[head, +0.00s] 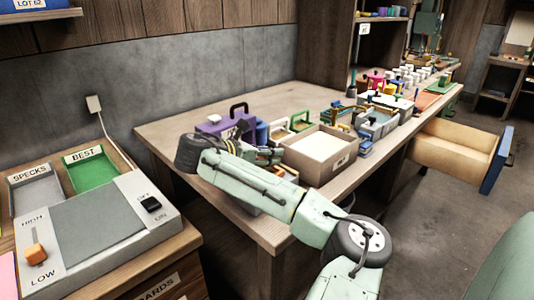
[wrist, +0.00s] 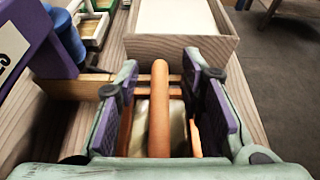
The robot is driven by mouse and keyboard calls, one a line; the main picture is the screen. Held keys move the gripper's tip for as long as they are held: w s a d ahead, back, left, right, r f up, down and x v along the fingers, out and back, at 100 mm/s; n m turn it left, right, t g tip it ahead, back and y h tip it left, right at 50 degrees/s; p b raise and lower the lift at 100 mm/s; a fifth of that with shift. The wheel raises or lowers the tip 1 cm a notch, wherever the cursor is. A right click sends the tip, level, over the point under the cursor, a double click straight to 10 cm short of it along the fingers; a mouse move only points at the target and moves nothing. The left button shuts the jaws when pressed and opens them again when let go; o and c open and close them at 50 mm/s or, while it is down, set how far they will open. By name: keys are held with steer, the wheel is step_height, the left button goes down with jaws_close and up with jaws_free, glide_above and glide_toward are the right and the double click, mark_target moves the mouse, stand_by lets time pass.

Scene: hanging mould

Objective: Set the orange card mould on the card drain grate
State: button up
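The orange card mould shows in the wrist view as an upright orange handle bar (wrist: 159,112), with an orange edge and a pale surface below it. My gripper (wrist: 163,110) is open around the handle, one purple-padded finger on each side. Gaps show between the bar and both pads, so it is not clasped. In the head view my gripper (head: 268,156) is low over the bench, beside the wooden vat, and my arm hides most of the mould. I cannot pick out the card drain grate for certain in either view.
A wooden vat with white contents (head: 339,162) stands right beside my gripper. A purple box with a dark handle (head: 213,127) stands behind it. Green-handled frames (head: 301,119) and several other items crowd the bench beyond. An open drawer (head: 458,151) juts out at right.

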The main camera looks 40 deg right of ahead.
steer(key=v, duration=1.2)
